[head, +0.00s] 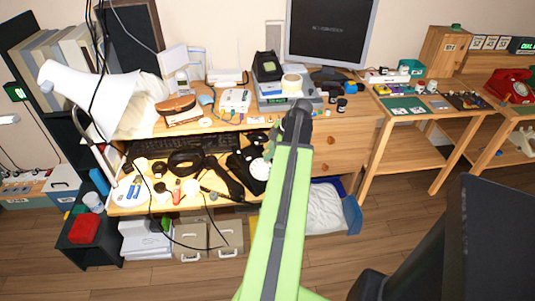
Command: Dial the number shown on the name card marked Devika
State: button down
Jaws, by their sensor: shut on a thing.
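My arm reaches up the middle of the head view, and my gripper (299,108) is at its dark far end, over the right part of the wooden desk. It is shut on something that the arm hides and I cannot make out. A red telephone (508,86) stands at the far right, partly cut off by the picture edge. A black device with a round white dial (259,169), seemingly a phone, sits on the desk's lower level, left of my arm. Small white cards (490,42) stand on the right shelf; their writing is too small to read, so I cannot pick out Devika.
A monitor (330,30), a white lamp (85,88) and many small items crowd the desk (352,140). A wooden side table (440,117) stands right of it. A large black object (500,240) fills the lower right. Bare floor (400,205) shows between.

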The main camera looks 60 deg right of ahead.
jog(key=shift+s+a+f, duration=0.1)
jog(key=shift+s+f, duration=0.15)
jog(key=shift+s, duration=0.35)
jog(key=shift+s+a+f+b, duration=0.25)
jog(key=shift+s+a+b, duration=0.15)
jog(key=shift+b, duration=0.15)
jog(key=shift+s+r+p, duration=0.1)
jog(key=shift+r+p, duration=0.5)
jog(key=shift+p, duration=0.05)
jog(key=shift+s+r, duration=0.2)
jog(key=shift+r, duration=0.1)
